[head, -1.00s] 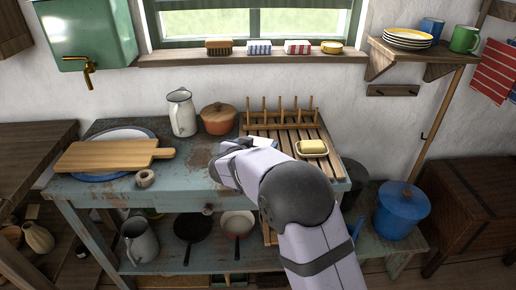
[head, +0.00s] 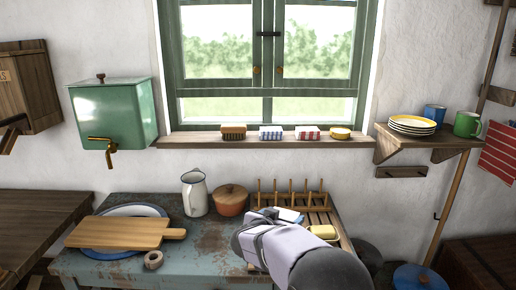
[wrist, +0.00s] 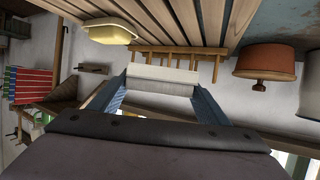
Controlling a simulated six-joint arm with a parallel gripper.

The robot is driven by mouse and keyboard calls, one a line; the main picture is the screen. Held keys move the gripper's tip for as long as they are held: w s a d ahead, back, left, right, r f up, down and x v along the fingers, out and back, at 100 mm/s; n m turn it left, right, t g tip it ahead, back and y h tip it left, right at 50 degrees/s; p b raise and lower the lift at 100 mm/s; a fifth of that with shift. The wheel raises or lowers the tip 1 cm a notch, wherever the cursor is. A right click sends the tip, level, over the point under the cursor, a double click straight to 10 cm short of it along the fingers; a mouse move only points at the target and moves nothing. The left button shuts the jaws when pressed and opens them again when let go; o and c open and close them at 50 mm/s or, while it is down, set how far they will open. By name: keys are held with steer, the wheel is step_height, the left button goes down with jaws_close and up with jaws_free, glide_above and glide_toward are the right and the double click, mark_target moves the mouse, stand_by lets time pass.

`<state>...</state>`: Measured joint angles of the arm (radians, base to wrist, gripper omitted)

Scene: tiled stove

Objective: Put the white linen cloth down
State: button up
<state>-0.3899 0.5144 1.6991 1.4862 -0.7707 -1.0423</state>
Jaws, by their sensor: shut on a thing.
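In the wrist view my gripper (wrist: 160,92) has its two blue-grey fingers on either side of the white linen cloth (wrist: 163,74), which shows as a folded band held between them. In the head view my gripper (head: 287,216) is over the left part of the slatted wooden draining rack (head: 338,234), mostly hidden by my arm. The cloth cannot be told clearly there. Whether the cloth touches the rack is hidden.
A yellow butter dish (head: 322,232) is on the rack, right of my gripper. The rack's upright pegs (head: 290,187) stand behind. A lidded orange pot (head: 231,200) and a white enamel jug (head: 195,193) are at the left. A cutting board (head: 123,233) lies further left.

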steer(key=s+d+f+p, duration=0.1)
steer(key=s+d, duration=0.1)
steer(key=d, duration=0.2)
steer(key=s+d+m+g+h+p, duration=0.1)
steer(key=s+d, duration=0.1)
steer(key=d, duration=0.2)
steer(key=s+d+f+m+h+p, duration=0.1)
steer(key=s+d, duration=0.2)
steer(key=d, duration=0.1)
steer(key=shift+s+d+f, duration=0.1)
steer(key=shift+d+f, duration=0.2)
steer(key=shift+d, duration=0.05)
steer(key=s+d+m+g+h+p, duration=0.1)
steer(key=s+d+p, duration=0.2)
steer(key=s+d, duration=0.35)
steer(key=s+a+f+m+g+h+b, duration=0.2)
steer(key=s+a+f+b, duration=0.6)
steer(key=s+a+f, duration=0.6)
step_height(320, 180, up, 11)
steer(key=w+d+p, duration=0.1)
steer(key=p, duration=1.6)
steer(key=shift+w+d, duration=0.15)
steer(key=shift+w, duration=0.25)
steer(key=shift+w+y, duration=0.1)
steer(key=shift+y, duration=0.2)
